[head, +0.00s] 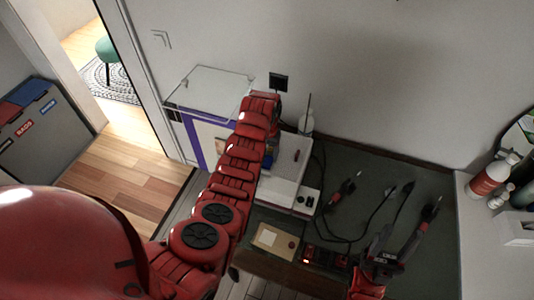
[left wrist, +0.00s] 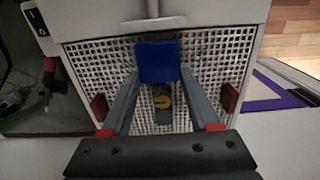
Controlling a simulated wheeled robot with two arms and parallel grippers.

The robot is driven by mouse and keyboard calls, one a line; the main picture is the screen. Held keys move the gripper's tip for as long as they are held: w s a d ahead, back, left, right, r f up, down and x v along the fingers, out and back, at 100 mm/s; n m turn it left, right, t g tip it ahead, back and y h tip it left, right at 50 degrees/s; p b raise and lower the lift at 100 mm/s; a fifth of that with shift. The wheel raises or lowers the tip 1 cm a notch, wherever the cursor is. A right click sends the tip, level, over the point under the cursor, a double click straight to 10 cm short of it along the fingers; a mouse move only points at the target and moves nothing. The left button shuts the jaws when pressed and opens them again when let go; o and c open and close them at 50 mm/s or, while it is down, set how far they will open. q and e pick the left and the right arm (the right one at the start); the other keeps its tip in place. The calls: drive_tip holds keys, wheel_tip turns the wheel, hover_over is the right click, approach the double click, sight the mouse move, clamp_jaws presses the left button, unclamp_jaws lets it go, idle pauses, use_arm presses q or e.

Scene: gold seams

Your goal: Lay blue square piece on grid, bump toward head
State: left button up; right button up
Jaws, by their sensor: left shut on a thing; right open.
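The blue square piece (left wrist: 158,62) sits between the fingertips of my left gripper (left wrist: 160,72), which is shut on it. It is over the white grid (left wrist: 215,60); I cannot tell whether it touches it. Its bump is not clearly visible. In the head view a bit of blue (head: 268,161) shows at the end of my left arm, and the white grid (head: 290,160) is partly hidden by that arm. My right gripper (head: 402,232) is open and empty over the dark mat at lower right.
Red blocks (left wrist: 99,106) (left wrist: 230,97) flank the grid. Black cables and a tool (head: 345,188) lie on the dark mat (head: 375,170). Bottles (head: 490,178) stand far right.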

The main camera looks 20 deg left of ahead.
use_arm(q)
drive_tip(key=shift+f, duration=0.45)
drive_tip(key=o, duration=1.5)
drive_tip(key=shift+o, duration=0.2)
drive_tip(key=shift+r, duration=0.1)
drive_tip(key=shift+r, duration=1.25)
drive_tip(key=shift+r+p, duration=0.55)
drive_tip(key=shift+r, duration=1.7)
